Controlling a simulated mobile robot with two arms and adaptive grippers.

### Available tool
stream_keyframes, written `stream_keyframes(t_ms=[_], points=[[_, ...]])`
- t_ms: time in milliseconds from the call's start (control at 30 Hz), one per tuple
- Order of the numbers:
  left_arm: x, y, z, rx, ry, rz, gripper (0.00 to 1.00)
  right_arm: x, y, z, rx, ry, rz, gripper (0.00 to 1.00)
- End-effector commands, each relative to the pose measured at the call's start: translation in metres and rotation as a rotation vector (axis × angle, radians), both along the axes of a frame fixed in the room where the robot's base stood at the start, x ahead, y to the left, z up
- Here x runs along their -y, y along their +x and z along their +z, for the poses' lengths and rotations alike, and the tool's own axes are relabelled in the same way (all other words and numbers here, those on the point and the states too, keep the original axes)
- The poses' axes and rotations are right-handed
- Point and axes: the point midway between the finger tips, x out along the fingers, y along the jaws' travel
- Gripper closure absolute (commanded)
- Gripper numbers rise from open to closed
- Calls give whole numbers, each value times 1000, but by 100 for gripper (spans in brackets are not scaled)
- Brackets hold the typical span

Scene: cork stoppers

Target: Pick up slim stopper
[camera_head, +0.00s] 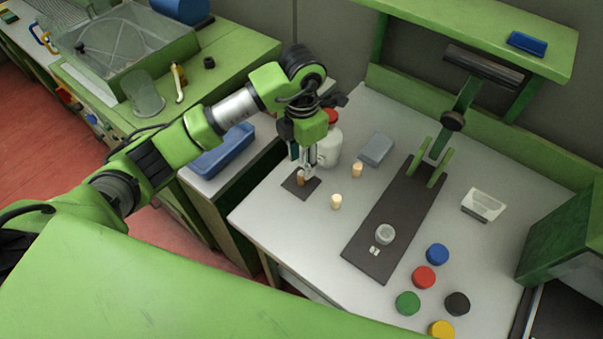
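My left gripper (307,172) points down over a small dark mat (313,187) on the grey table. A brown cork stopper (301,179) stands at its fingertips, over the mat. The view is too small to tell whether the fingers are closed on it. Two paler cork stoppers stand upright on the bare table to the right of the gripper: one farther back (357,171) and one nearer (336,202). I cannot tell for sure which stopper is the slim one. My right gripper is out of view.
A white bottle with a red cap (329,148) stands close behind the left gripper. A grey-blue box (376,150) lies behind the stoppers. A dark stand base (376,258) with a clear jar (385,234) is to the right. Several coloured caps (424,277) lie at the front right.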

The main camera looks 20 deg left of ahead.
Motion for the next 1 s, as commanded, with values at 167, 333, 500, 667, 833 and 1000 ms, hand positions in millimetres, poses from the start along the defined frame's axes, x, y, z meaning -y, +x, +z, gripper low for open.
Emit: stream_keyframes(t_ms=[167,333,500,667,833,1000], points=[[0,0,-21,-1,-1,0,64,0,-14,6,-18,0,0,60],[-1,1,-31,-3,-1,1,64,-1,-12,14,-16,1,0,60],[-4,5,-55,-6,-2,1,64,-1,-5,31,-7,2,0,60],[-3,6,-74,-2,-2,-1,64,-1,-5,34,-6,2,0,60],[-4,7,-77,1,-2,-1,64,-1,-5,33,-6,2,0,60],[-4,7,-77,1,-2,-1,78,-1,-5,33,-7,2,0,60]])
